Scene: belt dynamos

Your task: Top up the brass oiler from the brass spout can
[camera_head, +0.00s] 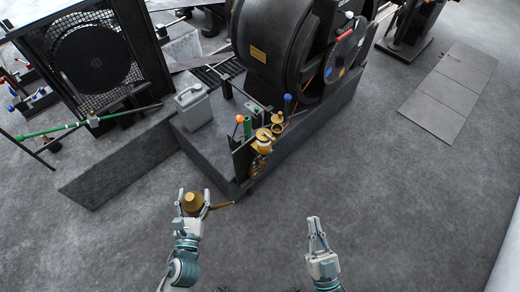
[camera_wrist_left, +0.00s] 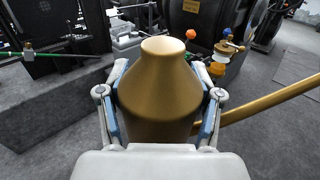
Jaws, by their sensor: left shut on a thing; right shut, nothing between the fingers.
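The brass spout can (camera_head: 193,203) is held upright in my left gripper (camera_head: 193,200), above the floor in front of the machine. In the left wrist view the can (camera_wrist_left: 160,90) fills the middle, with the fingers on both sides of it. Its long thin spout (camera_wrist_left: 270,104) points right. The brass oiler (camera_head: 262,141) appears to be the brass and amber fitting at the front end of the machine's plinth, up and to the right of the can. It also shows small in the left wrist view (camera_wrist_left: 222,55). The can and oiler are apart. My right gripper (camera_head: 316,234) is shut and empty, over bare floor.
A grey jerrycan (camera_head: 193,107) stands on the plinth (camera_head: 212,150) left of the oiler. Orange (camera_head: 239,119) and blue (camera_head: 287,98) knobs rise near the oiler. The big black dynamo (camera_head: 280,45) stands behind.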

